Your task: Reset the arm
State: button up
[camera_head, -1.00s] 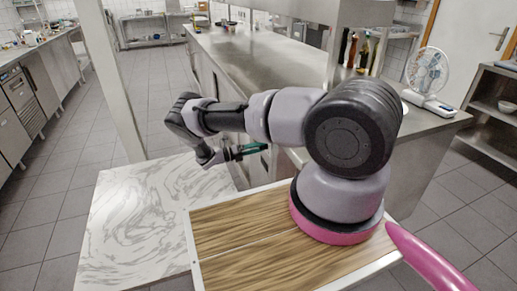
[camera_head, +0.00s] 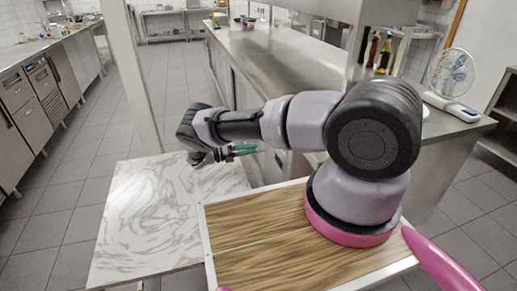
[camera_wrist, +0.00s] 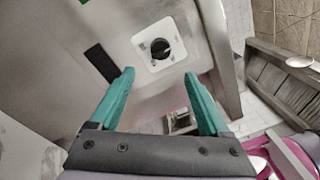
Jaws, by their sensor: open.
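My gripper (camera_head: 243,150) is at the end of my arm, over the right edge of a white marbled table in the head view. Its teal fingers point to the right, toward the side of the steel counter. In the wrist view my gripper (camera_wrist: 158,95) shows two teal fingers spread apart with nothing between them. Beyond them is a metal panel with a white plate and a black knob (camera_wrist: 160,48).
The white marbled table (camera_head: 150,215) stands left of my wood-patterned base top. A long steel counter (camera_head: 285,55) runs behind my arm, with bottles (camera_head: 378,52) and a fan with a white base (camera_head: 452,105) on it. Tiled floor (camera_head: 60,190) is open at left.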

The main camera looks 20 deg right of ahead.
jog(key=shift+a, duration=0.15)
notch_tip(320, 180, up, 18)
jog(key=w+d+m+g+y, duration=0.3)
jog(key=m+g+y, duration=0.1)
jog(key=m+y, duration=0.4)
jog(key=s+d+r+m+t+y, duration=0.1)
jog(key=s+r+m+y, duration=0.3)
jog(key=r, duration=0.6)
jog(key=s+r+m+t+y, duration=0.1)
jog(key=s+r+m+y, duration=0.1)
jog(key=r+m, duration=0.5)
jog(key=s+r+m+t+y, duration=0.2)
jog(key=s+r+m, duration=0.1)
jog(key=s+r, duration=0.4)
jog(key=s+r+m+t+y, duration=0.25)
jog(key=s+r, duration=0.35)
jog(key=r, duration=0.4)
jog(key=s+a+r+m+t+y, duration=0.1)
jog(key=s+r+m+t, duration=0.1)
jog(key=s, duration=0.6)
jog(key=s+a+r+m+t+y, duration=0.1)
jog(key=s+a+r+m+t, duration=0.1)
jog(key=s+m, duration=0.4)
jog(key=shift+s+r+t, duration=0.5)
jog(key=shift+s+t, duration=0.45)
jog(key=shift+s, duration=0.1)
